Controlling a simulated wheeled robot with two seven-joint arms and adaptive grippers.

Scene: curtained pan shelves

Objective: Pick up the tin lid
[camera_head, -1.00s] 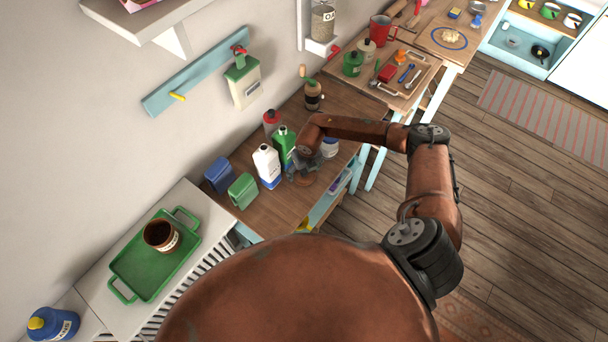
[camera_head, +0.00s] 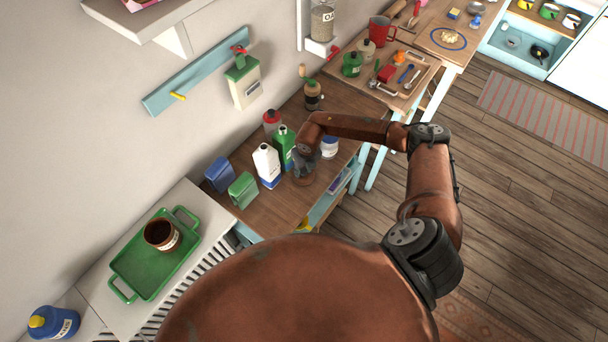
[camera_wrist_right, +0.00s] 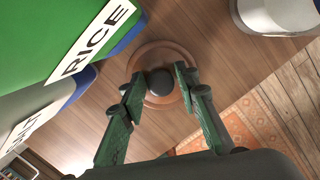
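The tin lid is a round brown disc with a dark knob. It lies on the wooden table and shows in the right wrist view (camera_wrist_right: 160,101) and, partly hidden by my gripper, in the head view (camera_head: 304,181). My right gripper (camera_wrist_right: 157,84) is open, with its two green-padded fingers on either side of the knob and a gap showing at each side. In the head view my right gripper (camera_head: 306,168) is right over the lid. Whether the fingertips are down at knob height is hard to tell. My left gripper is not in view.
A white jar (camera_head: 329,149) stands close on the other side. The table's front edge is near.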

